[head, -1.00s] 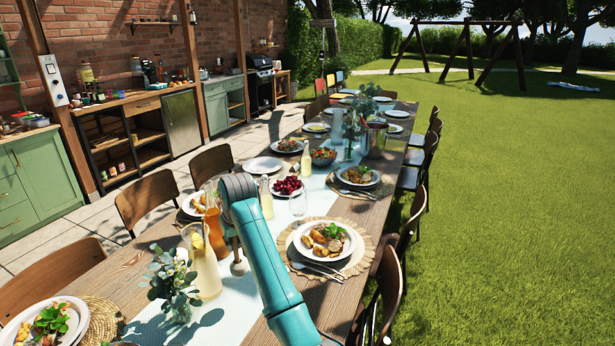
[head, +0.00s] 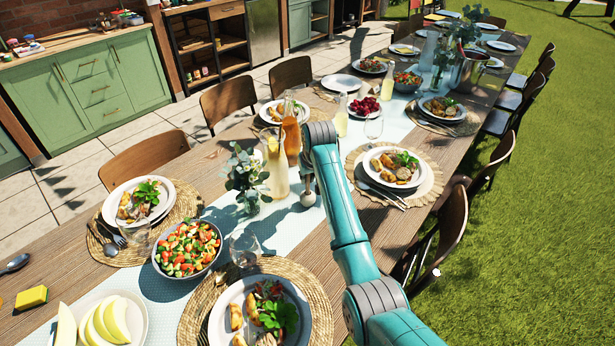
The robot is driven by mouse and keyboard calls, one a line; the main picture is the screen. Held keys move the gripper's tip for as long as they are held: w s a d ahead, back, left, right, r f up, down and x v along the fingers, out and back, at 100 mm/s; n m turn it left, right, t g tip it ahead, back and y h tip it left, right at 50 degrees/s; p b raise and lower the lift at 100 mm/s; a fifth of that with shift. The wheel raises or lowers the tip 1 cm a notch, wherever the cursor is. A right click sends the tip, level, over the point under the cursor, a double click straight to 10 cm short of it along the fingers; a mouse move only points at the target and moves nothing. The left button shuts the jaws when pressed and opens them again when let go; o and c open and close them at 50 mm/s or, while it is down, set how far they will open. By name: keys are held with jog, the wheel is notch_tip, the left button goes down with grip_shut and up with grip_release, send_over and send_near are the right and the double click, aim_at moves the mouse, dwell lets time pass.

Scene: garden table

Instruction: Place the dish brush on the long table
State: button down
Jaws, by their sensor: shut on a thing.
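The long table (head: 50,250) is wooden and runs from the near left to the far right, with a pale runner (head: 280,225) along its middle. It is laid with plates, food and glasses. I do not see the dish brush. My teal arm reaches out over the table from the lower right. My gripper does not show beyond the arm's grey joint, so what it holds is hidden.
A yellow sponge (head: 31,297) lies at the near left. A salad bowl (head: 187,249), a plant vase (head: 246,179), a pitcher (head: 277,172) and an orange bottle (head: 291,130) crowd the middle. Chairs (head: 147,157) line both sides. Bare wood shows along the left edge.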

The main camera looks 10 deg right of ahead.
jog(key=shift+f, duration=0.15)
jog(key=c, duration=1.1)
grip_release()
jog(key=v, duration=1.2)
